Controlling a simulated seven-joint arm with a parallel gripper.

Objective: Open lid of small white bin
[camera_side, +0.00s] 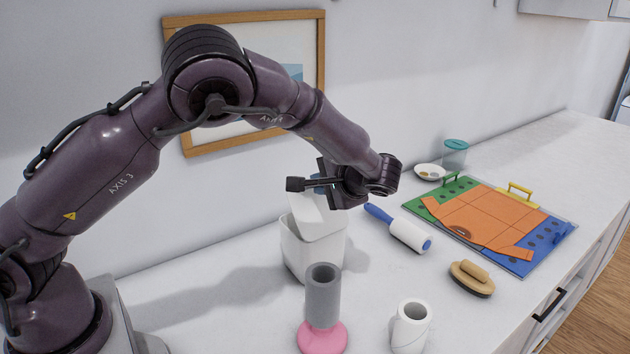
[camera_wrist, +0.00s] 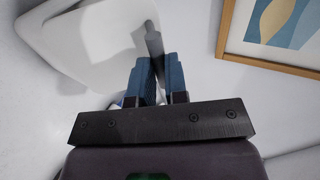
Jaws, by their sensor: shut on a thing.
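The small white bin (camera_side: 312,252) stands on the white counter near the wall. Its white lid (camera_side: 318,214) is tilted up above the rim, partly hidden by my gripper (camera_side: 320,184), which is directly above the bin. In the wrist view, the bin (camera_wrist: 60,45) fills the upper left, with its shaded inside partly visible. A narrow grey-white piece (camera_wrist: 152,38), seemingly part of the lid, runs between the blue fingers of my gripper (camera_wrist: 156,66). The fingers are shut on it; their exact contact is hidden.
A grey cylinder on a pink base (camera_side: 322,300) stands just in front of the bin, beside a white roll (camera_side: 410,326). A lint roller (camera_side: 405,232), brush (camera_side: 472,279) and coloured board (camera_side: 490,222) lie to the right. A framed picture (camera_side: 185,120) hangs behind.

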